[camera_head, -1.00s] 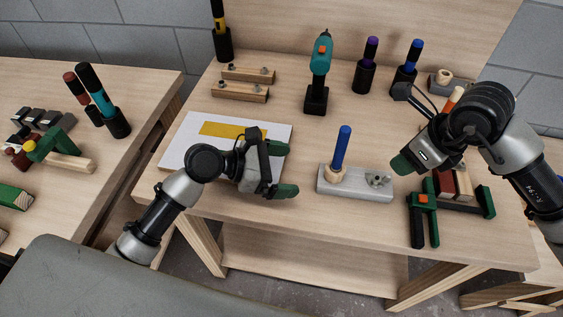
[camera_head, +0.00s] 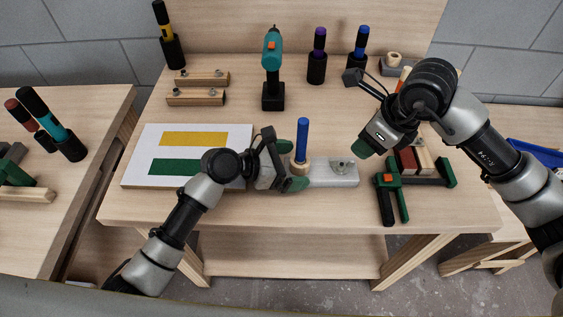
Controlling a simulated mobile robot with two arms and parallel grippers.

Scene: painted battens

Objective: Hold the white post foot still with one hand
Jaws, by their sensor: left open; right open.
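The white post foot (camera_head: 335,173) is a pale flat block on the bench. A blue post (camera_head: 302,145) stands upright in a wooden collar near its left end, and a metal wing nut (camera_head: 342,165) sits toward its right. My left gripper (camera_head: 297,160) is open at the foot's left end, one green fingertip behind it and one in front. Whether the pads touch it I cannot tell. My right gripper (camera_head: 368,147) is open in the air above the bench, up and right of the foot; its second finger is hidden.
A board with yellow and green stripes (camera_head: 140,160) lies left. The front middle of the bench is clear.

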